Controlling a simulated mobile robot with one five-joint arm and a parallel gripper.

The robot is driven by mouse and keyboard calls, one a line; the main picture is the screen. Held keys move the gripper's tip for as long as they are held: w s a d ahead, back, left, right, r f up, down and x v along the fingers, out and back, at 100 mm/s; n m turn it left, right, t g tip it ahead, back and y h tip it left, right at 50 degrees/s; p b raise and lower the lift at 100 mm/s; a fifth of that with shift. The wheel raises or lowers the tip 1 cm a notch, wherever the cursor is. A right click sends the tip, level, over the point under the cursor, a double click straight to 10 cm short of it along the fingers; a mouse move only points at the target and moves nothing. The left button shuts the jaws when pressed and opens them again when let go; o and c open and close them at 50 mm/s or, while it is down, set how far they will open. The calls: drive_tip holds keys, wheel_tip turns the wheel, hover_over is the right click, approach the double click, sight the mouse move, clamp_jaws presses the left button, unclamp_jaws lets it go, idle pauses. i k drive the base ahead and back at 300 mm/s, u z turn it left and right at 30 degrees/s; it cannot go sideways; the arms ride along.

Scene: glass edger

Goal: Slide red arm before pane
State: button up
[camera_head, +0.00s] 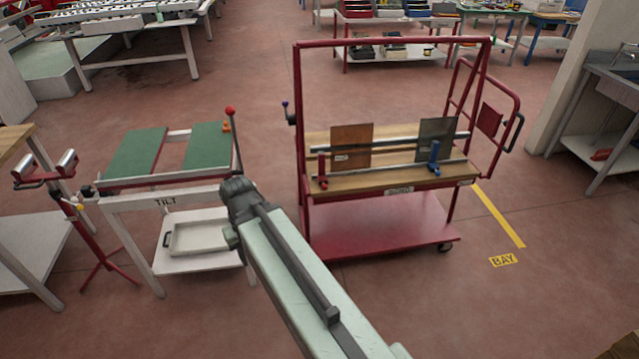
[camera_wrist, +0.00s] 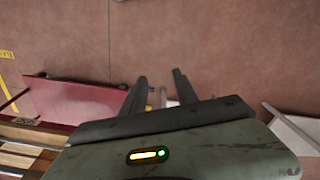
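The red arm (camera_head: 322,172) is a small red upright on the front rail (camera_head: 385,175) of the red cart. It stands left of the brown pane (camera_head: 352,143), near its lower left edge. A blue arm (camera_head: 434,157) stands farther right on the same rail, before the dark grey pane (camera_head: 441,128). Both panes stand upright on the wooden bed. My gripper is left of the cart, apart from the red arm. In the wrist view my gripper (camera_wrist: 160,83) has its two dark fingers apart, with nothing visibly held between them. The red arm cannot be made out there.
The red cart frame (camera_head: 392,43) rises around the bed, with a red lower shelf (camera_head: 380,222). A white tilt table (camera_head: 165,200) with green pads stands to the left. A yellow floor line (camera_head: 500,217) lies right of the cart. Open floor lies in front.

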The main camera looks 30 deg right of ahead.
sight(322, 180)
drive_tip(key=i, duration=1.2)
